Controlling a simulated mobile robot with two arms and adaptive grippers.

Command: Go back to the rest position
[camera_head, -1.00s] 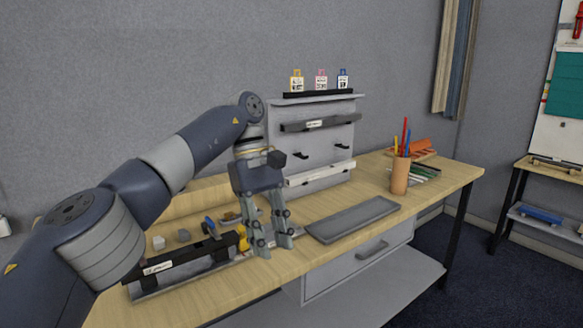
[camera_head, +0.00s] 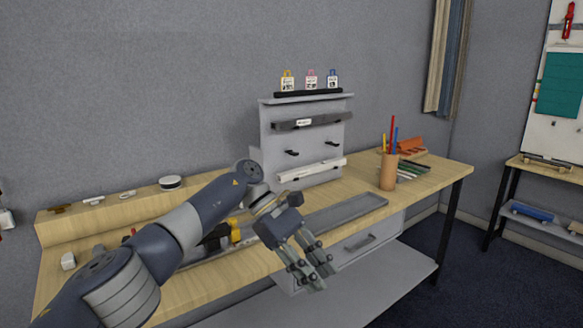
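My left gripper (camera_head: 312,277) hangs in front of the wooden table (camera_head: 425,183), near its front edge and the drawer. Its fingers point down and to the right, and I see nothing between them. The fingers look a little apart. My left arm comes in from the lower left and hides part of the table top. My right gripper is not in view.
A grey rack (camera_head: 268,140) with tagged locks (camera_head: 311,80) stands at the back. A grey tray (camera_head: 345,215) lies in front of it. A pencil cup (camera_head: 388,172) stands at the right. A yellow-and-black tool (camera_head: 235,231) lies behind my arm. A grey drawer (camera_head: 345,252) sits below.

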